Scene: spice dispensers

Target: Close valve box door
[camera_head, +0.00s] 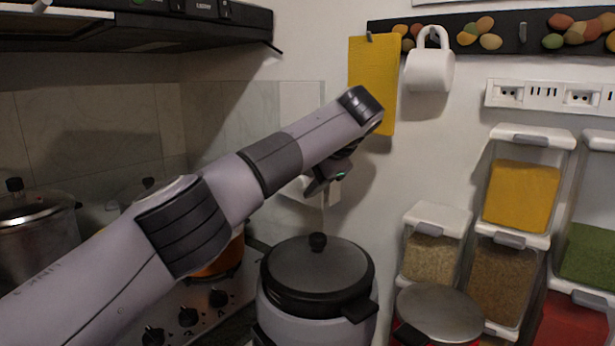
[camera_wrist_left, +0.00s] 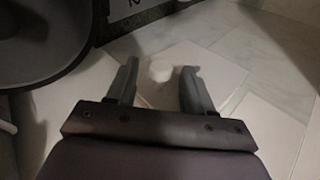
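My left arm reaches across the head view, with its gripper (camera_head: 327,182) pointing down and away near the wall. A white box (camera_head: 332,192), which looks like the valve box, shows behind it, mostly hidden by my arm. In the left wrist view the gripper's two fingers (camera_wrist_left: 161,88) are spread apart with nothing held between them. A small white round knob (camera_wrist_left: 160,70) shows between and beyond the fingertips, on a pale square surface (camera_wrist_left: 212,75). I cannot make out the door or its angle. My right gripper is in neither view.
A lidded pot (camera_head: 318,270) stands below the gripper. A yellow board (camera_head: 372,75) and a white mug (camera_head: 430,68) hang on the wall rail. Spice dispensers (camera_head: 520,195) stand at the right. A range hood (camera_head: 130,30) overhangs the upper left.

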